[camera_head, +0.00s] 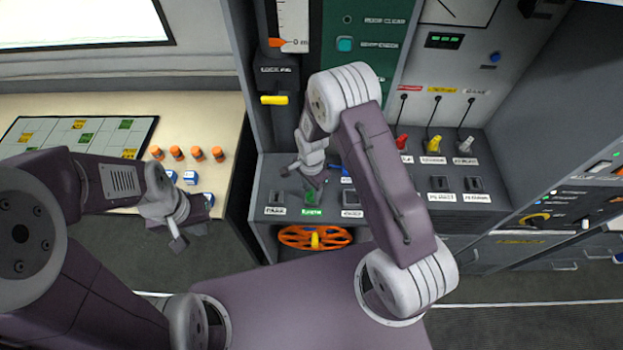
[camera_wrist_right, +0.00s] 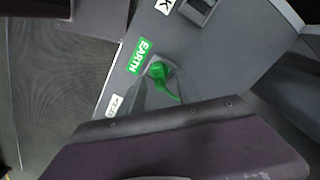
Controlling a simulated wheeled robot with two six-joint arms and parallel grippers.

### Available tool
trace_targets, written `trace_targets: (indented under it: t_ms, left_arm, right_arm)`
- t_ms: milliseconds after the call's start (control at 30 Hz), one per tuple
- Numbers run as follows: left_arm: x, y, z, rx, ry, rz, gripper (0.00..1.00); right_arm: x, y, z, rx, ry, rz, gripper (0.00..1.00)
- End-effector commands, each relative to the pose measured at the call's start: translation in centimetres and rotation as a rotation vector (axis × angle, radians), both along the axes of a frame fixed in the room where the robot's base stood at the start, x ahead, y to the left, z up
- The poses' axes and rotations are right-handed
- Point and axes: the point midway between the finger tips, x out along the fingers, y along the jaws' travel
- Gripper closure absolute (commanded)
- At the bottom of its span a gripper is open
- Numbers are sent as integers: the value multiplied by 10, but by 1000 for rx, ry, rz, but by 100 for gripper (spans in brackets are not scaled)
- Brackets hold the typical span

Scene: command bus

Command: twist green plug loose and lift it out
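The green plug (camera_wrist_right: 161,71) sits in its socket beside a green EARTH label, its green cable running back toward my right gripper. In the head view only a little green of it shows (camera_head: 310,197), below my right gripper (camera_head: 307,180). In the right wrist view the fingers of my right gripper (camera_wrist_right: 163,88) are apart, one on each side of the plug and cable; I cannot tell whether they touch it. My left gripper (camera_head: 180,236) is open and empty, low beside the desk's front edge, far from the plug.
Red (camera_head: 401,142), yellow (camera_head: 434,144) and white (camera_head: 465,145) plugs with cables stand on the console to the right. An orange wheel (camera_head: 312,238) is below the EARTH socket. Several orange-capped bottles (camera_head: 197,154) stand on the desk (camera_head: 215,112) at left.

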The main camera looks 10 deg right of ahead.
Motion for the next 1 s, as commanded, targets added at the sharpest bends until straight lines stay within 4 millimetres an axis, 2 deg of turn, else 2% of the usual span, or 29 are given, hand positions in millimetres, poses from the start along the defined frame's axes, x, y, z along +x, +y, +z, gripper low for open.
trace_targets:
  t_ms: [100,200,467,567,600,633,800,1000]
  left_arm:
    - [0,0,3,0,0,0,100]
    - [0,0,3,0,0,0,100]
    - [0,0,3,0,0,0,100]
    - [0,0,3,0,0,0,100]
    - [0,0,3,0,0,0,100]
    - [0,0,3,0,0,0,100]
    - [0,0,3,0,0,0,100]
    - [0,0,4,0,0,0,100]
  right_arm:
    - [0,0,-16,0,1,0,60]
    - [0,0,-23,0,0,0,60]
    - [0,0,-25,1,-2,0,60]
    - [0,0,-25,0,-1,0,85]
    - [0,0,-25,0,-1,0,96]
    - [0,0,-25,0,-1,0,100]
    - [0,0,-25,1,-1,33,100]
    - [0,0,-25,1,0,320,100]
